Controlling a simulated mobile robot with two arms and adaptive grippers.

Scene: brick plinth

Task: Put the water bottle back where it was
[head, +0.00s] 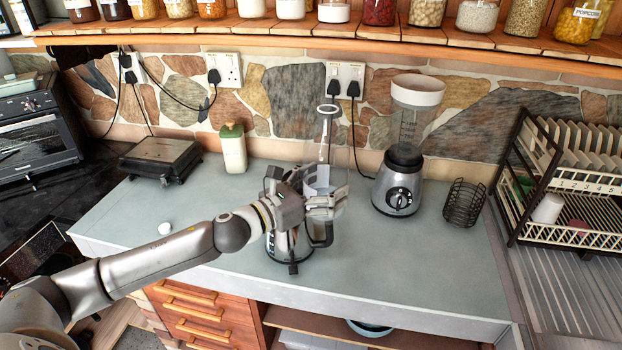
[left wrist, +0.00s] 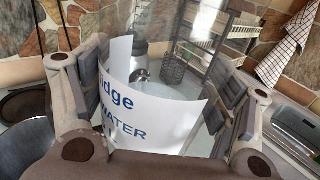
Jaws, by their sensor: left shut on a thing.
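The water bottle (head: 326,148) is clear, with a narrow upright neck, and stands out against the stone wall in the head view. My left gripper (head: 326,203) is shut around its lower body. In the left wrist view, its white label (left wrist: 150,112) with blue letters reading "idge" and "WATER" lies between the two fingers of my left gripper (left wrist: 152,110). The bottle's base is hidden by the gripper, so I cannot tell whether it touches the counter. My right gripper is not in view.
A metal vessel with a black handle (head: 290,244) is partly hidden below my gripper. A blender (head: 398,192), wire holder (head: 464,204) and dish rack (head: 575,210) stand to the right. A pale green-topped container (head: 233,152) stands left. The counter's front right (head: 420,265) is clear.

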